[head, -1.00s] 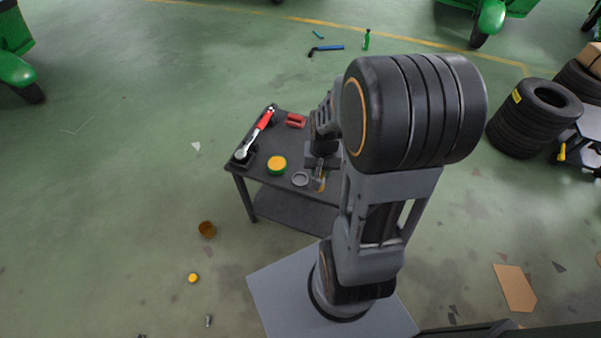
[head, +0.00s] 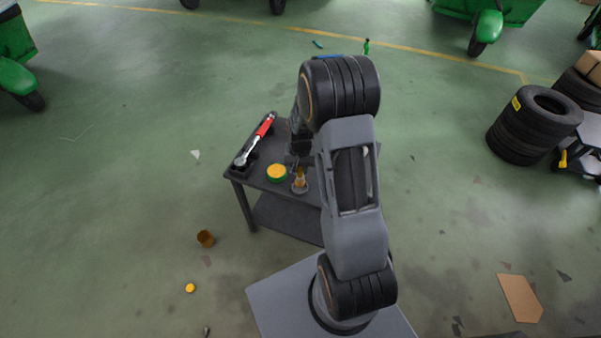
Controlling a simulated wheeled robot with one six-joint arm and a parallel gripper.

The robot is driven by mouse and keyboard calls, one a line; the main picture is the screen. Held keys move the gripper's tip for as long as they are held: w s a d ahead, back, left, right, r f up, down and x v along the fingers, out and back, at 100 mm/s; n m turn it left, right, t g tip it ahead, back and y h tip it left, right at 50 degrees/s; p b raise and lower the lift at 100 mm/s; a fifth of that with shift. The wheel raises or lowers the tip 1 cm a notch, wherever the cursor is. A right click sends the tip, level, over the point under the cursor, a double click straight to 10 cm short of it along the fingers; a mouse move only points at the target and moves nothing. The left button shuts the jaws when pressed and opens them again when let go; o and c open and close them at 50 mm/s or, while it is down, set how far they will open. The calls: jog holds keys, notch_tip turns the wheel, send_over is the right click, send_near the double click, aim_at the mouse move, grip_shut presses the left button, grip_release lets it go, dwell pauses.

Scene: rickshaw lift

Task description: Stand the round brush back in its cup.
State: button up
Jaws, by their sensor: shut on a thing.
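The round brush (head: 300,175) shows as a small tan and yellow piece, roughly upright, at the grey cup (head: 299,189) near the front edge of the dark cart top. My gripper (head: 297,165) is shut on the brush, just behind and above the cup. The fingers are small and partly hidden by my arm. The brush's lower end overlaps the cup's mouth in the picture; I cannot tell whether it is inside or just above it.
A green and yellow round tin (head: 277,172) stands left of the cup on the cart (head: 238,178). A red-handled wrench (head: 256,140) lies along the cart's left side. My arm hides the cart's right part.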

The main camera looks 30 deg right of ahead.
jog(key=shift+f, duration=1.3)
jog(key=o, duration=0.9)
notch_tip(320, 180, up, 12)
jog(key=shift+s+f+p, duration=0.1)
jog(key=shift+f+p, duration=0.1)
jog(key=shift+p, duration=0.5)
jog(key=shift+s+a+r+n+t, duration=0.45)
jog(key=shift+s+a+r+n, duration=0.5)
jog(key=shift+s+a+r, duration=1)
jog(key=shift+s+a+r+n+t, duration=0.5)
jog(key=shift+s+a+r+n, duration=0.45)
jog(key=shift+s+r, duration=1.8)
jog(key=shift+s+a+r+n+t, duration=0.45)
jog(key=shift+s+a+r+n, duration=0.45)
jog(key=shift+s+a+r, duration=1.4)
